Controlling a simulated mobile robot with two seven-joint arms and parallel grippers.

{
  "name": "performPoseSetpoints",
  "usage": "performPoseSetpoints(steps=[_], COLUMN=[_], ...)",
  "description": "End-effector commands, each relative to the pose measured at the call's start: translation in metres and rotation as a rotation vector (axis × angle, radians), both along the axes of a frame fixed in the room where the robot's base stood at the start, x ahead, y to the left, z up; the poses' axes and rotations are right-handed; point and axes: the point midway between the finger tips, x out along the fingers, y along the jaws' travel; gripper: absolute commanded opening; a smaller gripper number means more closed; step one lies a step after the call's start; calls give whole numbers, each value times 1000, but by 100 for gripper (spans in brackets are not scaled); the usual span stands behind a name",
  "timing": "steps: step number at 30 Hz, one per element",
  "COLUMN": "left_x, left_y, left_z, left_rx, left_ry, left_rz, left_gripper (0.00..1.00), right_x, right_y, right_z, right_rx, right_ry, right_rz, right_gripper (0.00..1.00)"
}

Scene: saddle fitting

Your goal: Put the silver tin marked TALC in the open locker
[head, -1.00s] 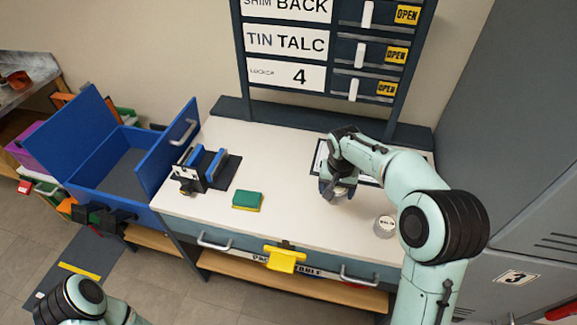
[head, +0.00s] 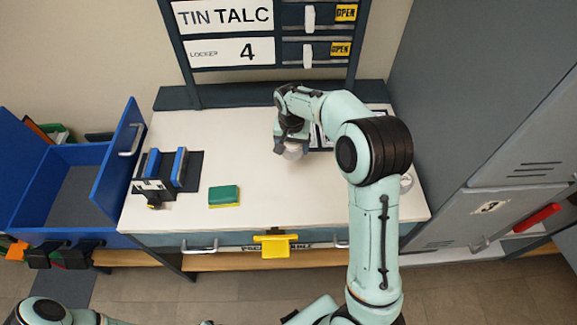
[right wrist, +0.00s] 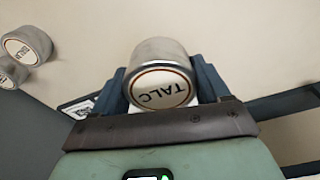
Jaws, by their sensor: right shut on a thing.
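My right gripper (head: 291,140) is over the white worktop (head: 250,140), fingers down, shut on the silver TALC tin (head: 294,152). In the right wrist view the TALC tin (right wrist: 160,75) sits between the two fingers (right wrist: 162,85), its marked lid facing the camera. I cannot tell how high it is above the worktop. The grey lockers stand at the right; a door marked 3 (head: 490,207) shows, with a red handle (head: 537,218) and a pale opening beside it. I cannot tell which locker this opening belongs to. My left gripper is out of view.
Another tin (head: 406,182), partly behind my right arm, stands at the worktop's right; the wrist view shows a tin marked BALM (right wrist: 27,45) and one more (right wrist: 10,74). A green-yellow sponge (head: 224,196), a blue-jawed fixture (head: 165,172) and a blue box (head: 75,195) lie left. A signboard (head: 232,52) reads LOCKER 4.

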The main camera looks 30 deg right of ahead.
Motion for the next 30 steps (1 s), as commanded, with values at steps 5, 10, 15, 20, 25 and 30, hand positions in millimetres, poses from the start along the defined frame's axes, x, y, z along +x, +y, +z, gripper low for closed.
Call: performPoseSetpoints(steps=[5, 10, 15, 20, 25, 30], left_x=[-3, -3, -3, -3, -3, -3], left_y=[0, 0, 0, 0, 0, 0], left_z=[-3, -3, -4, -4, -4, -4], left_rx=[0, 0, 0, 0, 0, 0], left_ry=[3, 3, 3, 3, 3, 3], left_rz=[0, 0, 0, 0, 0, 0], left_gripper=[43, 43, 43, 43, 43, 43], right_x=[-1, 1, 1, 0, 1, 1], right_y=[0, 0, 0, 0, 0, 0], right_z=[-47, -70, -80, -104, -117, -117], right_rx=[0, 0, 0, 1, 1, 0], right_ry=[4, 0, 0, 2, -2, -3], right_rz=[0, 1, 0, 2, 1, 1], right_gripper=[38, 38, 38, 38, 38, 38])
